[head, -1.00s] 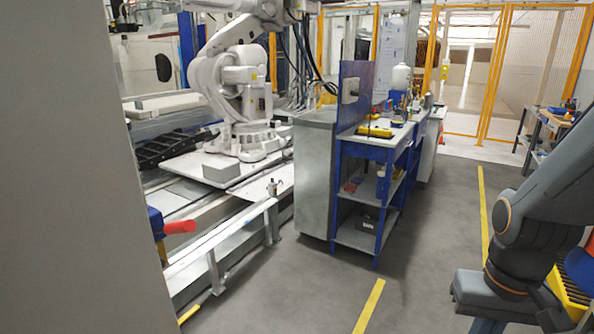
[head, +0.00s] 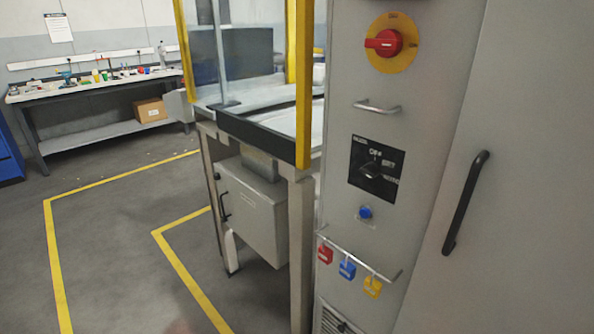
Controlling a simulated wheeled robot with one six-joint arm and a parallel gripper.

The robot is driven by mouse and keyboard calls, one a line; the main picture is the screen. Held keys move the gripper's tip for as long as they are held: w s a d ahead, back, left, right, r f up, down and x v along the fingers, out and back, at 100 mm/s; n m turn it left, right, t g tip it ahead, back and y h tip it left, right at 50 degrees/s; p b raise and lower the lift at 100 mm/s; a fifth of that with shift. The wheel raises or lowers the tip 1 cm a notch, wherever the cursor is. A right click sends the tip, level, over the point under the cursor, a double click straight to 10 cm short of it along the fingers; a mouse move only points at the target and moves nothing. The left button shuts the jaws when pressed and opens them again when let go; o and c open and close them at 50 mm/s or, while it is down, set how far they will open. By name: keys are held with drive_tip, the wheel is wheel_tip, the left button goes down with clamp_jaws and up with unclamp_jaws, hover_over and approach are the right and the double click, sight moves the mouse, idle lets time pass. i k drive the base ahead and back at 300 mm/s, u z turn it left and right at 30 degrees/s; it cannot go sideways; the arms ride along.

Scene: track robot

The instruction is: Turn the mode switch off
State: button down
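The mode switch (head: 372,171) is a dark rotary knob on a black plate with white lettering, on the front of a grey cabinet (head: 347,120) right of centre in the head view. The lettering around it is too small to read surely, and I cannot tell which position the knob points to. My gripper is not in view, and nothing of my arm shows in front of the cabinet.
A red rotary handle on a yellow disc (head: 384,44), a metal handle (head: 377,107), a blue button (head: 365,213) and hanging coloured padlocks (head: 347,268) share the panel. A yellow-framed guard (head: 303,80) stands left. Open floor (head: 110,250) lies further left.

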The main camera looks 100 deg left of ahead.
sight(370, 170)
drive_tip(key=u, duration=3)
drive_tip(key=i, duration=0.15)
drive_tip(key=z, duration=0.1)
